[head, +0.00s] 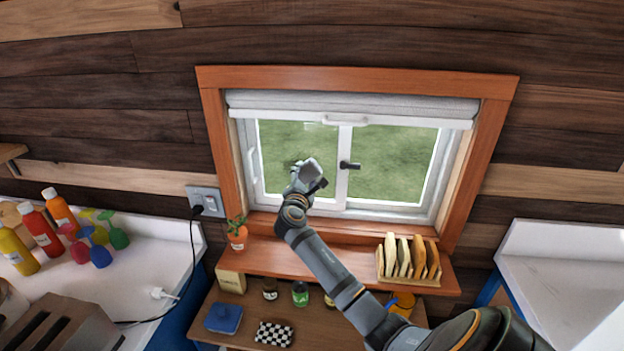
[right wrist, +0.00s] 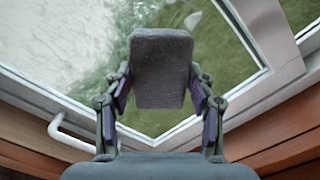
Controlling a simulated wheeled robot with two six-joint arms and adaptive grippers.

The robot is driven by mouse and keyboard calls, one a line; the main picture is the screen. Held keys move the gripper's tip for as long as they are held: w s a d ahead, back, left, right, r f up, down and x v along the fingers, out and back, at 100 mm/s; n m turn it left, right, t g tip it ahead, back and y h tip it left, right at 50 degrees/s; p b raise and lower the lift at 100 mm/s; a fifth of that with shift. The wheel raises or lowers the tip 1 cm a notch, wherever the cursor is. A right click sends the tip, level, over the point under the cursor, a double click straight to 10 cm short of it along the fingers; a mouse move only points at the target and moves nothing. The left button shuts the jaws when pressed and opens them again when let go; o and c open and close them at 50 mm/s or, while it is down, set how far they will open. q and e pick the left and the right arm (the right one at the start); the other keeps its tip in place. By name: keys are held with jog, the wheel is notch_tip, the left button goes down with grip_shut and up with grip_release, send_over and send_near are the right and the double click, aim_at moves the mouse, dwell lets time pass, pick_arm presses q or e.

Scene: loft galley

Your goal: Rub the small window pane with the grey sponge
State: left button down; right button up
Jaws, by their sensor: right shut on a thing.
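The window's left pane (head: 276,145) sits in a white frame, with green ground behind it. My right gripper (head: 306,174) is in front of this pane's lower right part, near the middle bar. In the right wrist view, the gripper (right wrist: 160,98) is shut on the grey sponge (right wrist: 160,62), one finger on each side. The sponge is held up towards the glass (right wrist: 200,50); I cannot tell whether it touches. Whitish haze (right wrist: 55,40) shows on the left of the wrist view. My left gripper is not in view.
A black window handle (head: 349,165) is just right of my right gripper. A potted plant (head: 237,232) and a rack of boards (head: 408,260) stand on the wooden shelf (head: 320,265) below. Bottles (head: 40,232) crowd the left counter.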

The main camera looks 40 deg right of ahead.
jog(key=shift+w+a, duration=0.4)
jog(key=shift+w, duration=0.05)
jog(key=shift+w+a, duration=0.1)
